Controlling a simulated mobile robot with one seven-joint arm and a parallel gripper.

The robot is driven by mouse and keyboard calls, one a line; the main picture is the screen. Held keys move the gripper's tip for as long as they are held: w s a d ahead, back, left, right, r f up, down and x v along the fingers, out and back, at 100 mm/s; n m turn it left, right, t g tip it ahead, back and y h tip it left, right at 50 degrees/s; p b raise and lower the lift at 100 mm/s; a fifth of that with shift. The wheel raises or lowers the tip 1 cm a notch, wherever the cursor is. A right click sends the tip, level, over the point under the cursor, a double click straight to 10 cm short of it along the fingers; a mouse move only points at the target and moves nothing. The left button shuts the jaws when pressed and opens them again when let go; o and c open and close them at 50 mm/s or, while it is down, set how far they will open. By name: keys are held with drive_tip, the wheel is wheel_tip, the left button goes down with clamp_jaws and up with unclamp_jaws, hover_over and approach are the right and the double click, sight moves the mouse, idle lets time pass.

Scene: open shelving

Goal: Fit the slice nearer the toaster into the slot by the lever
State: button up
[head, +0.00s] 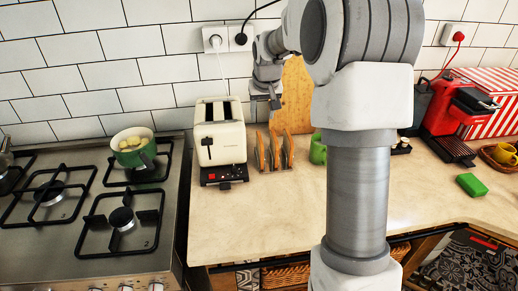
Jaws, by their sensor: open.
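The cream toaster (232,142) stands on the counter near the hob, with two dark slots on top. Thin brown bread slices stand upright in a small rack just right of the toaster. The slice nearer the toaster (261,153) is the leftmost; another slice (275,151) is beside it. My gripper (265,106) is open, pointing down above and behind the rack, apart from the slices. The slots' insides are hard to see.
A green pot (135,158) sits on the hob at left. A wooden board (294,98) leans on the wall behind the rack. A green mug (318,150) stands right of the rack, partly behind my arm. The counter's front is clear.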

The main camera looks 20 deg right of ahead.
sight(260, 138)
drive_tip(key=x, duration=1.5)
drive_tip(key=shift+s+d+f, duration=0.1)
drive_tip(key=shift+d+f, duration=0.05)
drive_tip(key=shift+f, duration=0.1)
drive_tip(key=shift+f, duration=0.3)
clamp_jaws()
